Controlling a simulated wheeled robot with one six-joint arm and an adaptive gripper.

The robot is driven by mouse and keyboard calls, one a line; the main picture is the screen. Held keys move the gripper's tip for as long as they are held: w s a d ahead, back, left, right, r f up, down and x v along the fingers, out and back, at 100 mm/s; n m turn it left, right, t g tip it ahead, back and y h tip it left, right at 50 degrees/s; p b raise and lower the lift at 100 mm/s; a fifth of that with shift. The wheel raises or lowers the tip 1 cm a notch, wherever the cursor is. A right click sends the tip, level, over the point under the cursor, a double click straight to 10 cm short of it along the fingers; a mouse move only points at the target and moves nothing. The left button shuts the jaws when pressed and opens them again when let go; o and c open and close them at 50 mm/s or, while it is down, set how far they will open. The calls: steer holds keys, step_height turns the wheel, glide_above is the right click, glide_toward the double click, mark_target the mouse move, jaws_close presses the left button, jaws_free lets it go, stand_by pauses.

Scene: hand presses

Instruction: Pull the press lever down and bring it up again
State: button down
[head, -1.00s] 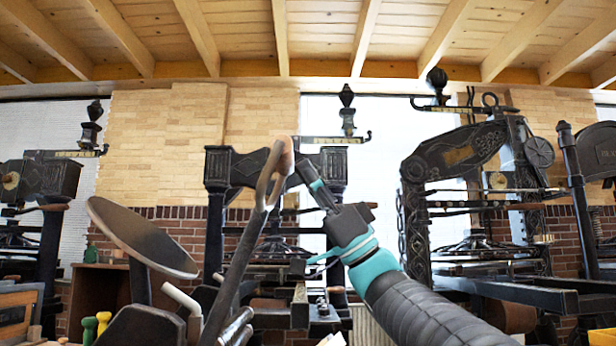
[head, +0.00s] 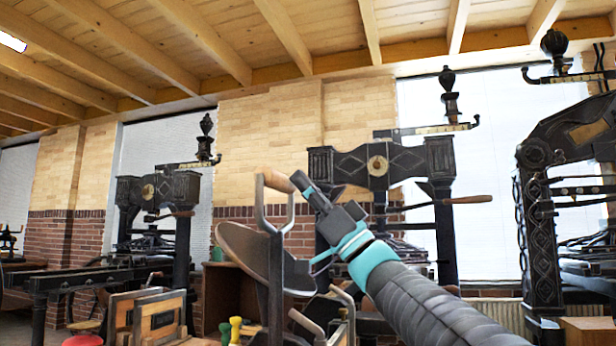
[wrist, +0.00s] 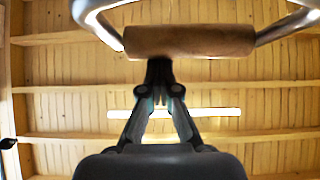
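The press lever (head: 263,225) stands nearly upright in the head view, with a forked metal top and a wooden crossbar grip (head: 272,182). In the wrist view, the wooden grip (wrist: 190,41) runs across the top between two bright metal arms. My gripper (head: 299,182) is just right of the grip in the head view, pointing up and left. In the wrist view, my gripper's fingers (wrist: 161,68) come together at the lower edge of the grip. I see nothing between them. The very tips are dark, and I cannot tell whether they touch the wood.
The lever's press has a tilted round dark disc (head: 243,250) behind the lever. Other hand presses stand at the left (head: 185,190), behind (head: 440,160) and at the right (head: 540,220). Green and yellow knobs (head: 235,330) are low in front.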

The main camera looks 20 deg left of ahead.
steer(key=shift+a+f, duration=0.25)
steer(key=shift+a, duration=0.2)
steer(key=shift+w+d+f, duration=0.1)
steer(key=shift+d, duration=0.05)
steer(key=d+f+b, duration=0.2)
steer(key=d+f, duration=0.2)
steer(key=d, duration=0.8)
steer(key=shift+w+d+f+b, duration=0.2)
steer(key=shift+w+b, duration=0.15)
steer(key=shift+b, duration=0.05)
